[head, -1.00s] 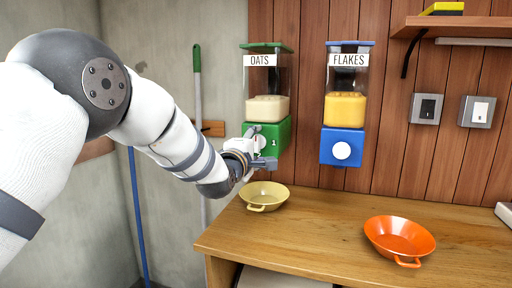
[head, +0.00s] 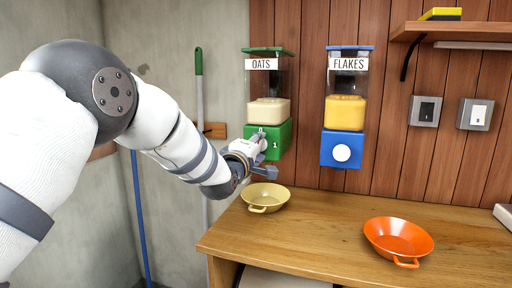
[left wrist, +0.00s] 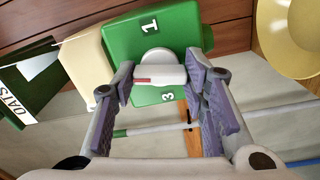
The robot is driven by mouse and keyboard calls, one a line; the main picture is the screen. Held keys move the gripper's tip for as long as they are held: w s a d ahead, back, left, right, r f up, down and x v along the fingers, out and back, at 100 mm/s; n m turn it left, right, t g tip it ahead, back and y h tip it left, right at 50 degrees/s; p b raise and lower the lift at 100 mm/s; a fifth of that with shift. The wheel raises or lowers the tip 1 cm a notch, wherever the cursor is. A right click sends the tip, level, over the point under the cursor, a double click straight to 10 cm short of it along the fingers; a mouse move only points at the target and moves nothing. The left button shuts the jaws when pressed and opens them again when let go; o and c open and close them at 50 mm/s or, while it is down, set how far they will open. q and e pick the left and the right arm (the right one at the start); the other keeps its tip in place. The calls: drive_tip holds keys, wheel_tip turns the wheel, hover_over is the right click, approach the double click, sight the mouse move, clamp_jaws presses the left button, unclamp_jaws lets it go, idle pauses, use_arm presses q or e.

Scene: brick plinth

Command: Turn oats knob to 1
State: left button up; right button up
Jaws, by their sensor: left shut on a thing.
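The oats dispenser has a clear hopper (head: 268,90) with a black-on-white OATS label above a green box (head: 281,139). On the box front, a white knob (left wrist: 160,66) shows in the left wrist view. Its grip bar has a red mark at the end towards the hopper, between the printed 1 (left wrist: 150,25) and 3 (left wrist: 168,97), not at the 1. My left gripper (head: 265,155) is at the box front. Its purple fingers (left wrist: 160,82) are shut on the knob's bar, one at each end. In the head view the gripper mostly hides the knob. My right gripper is out of view.
The flakes dispenser (head: 342,149) hangs to the right with a blue box and white knob. A yellow bowl (head: 265,198) stands on the wooden counter (head: 325,235) below the oats box. An orange bowl (head: 398,237) stands further right. A green-topped pole (head: 199,75) leans at the left wall.

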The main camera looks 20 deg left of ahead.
use_arm(q)
drive_tip(key=shift+r+m, duration=0.1)
drive_tip(key=shift+m, duration=7.5)
drive_tip(key=o, duration=1.2)
drive_tip(key=shift+c, duration=0.2)
